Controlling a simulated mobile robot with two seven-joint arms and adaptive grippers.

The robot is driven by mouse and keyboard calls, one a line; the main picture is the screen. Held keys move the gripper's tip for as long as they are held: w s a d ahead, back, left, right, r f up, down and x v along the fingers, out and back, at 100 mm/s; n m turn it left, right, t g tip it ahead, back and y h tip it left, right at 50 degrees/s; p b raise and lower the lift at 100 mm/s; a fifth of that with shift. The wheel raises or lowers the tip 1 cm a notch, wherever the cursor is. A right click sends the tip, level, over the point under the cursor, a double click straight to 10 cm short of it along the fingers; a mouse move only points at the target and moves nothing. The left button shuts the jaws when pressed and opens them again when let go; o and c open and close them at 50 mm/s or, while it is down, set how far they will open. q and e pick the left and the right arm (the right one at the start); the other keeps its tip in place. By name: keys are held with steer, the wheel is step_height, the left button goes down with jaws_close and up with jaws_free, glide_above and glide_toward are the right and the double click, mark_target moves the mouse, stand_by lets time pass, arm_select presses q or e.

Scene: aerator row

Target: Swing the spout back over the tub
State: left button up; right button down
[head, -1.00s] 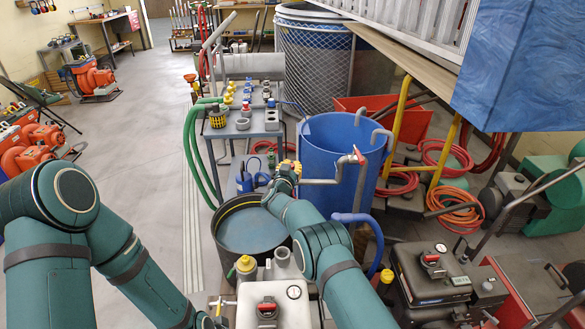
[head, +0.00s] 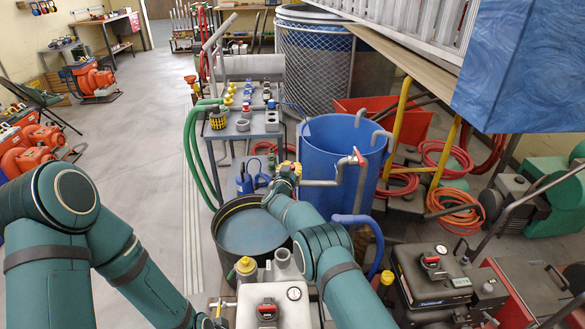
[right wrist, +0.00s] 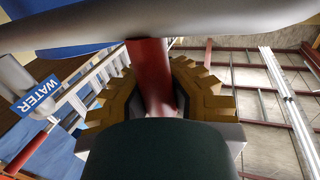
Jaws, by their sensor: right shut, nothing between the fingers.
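The spout (head: 322,183) is a grey pipe. In the head view it runs left from a bent upright pipe with a red handle (head: 358,156), in front of the blue barrel. The dark round tub (head: 219,238) holds bluish water and stands below and left of the spout. My right gripper (head: 291,167) is at the spout's left end, above the tub's far right rim. My left gripper is out of view.
The blue barrel (head: 325,140) stands just behind the spout. A bench (head: 235,130) with small fittings is behind the tub. Open floor (head: 150,170) lies left.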

steer(key=shift+a, duration=0.35)
steer(key=c, duration=0.8)
jaws_free()
steer(key=shift+a, duration=0.1)
steer(key=shift+d, duration=0.2)
steer(key=shift+s, duration=0.1)
steer(key=shift+v, duration=5.95)
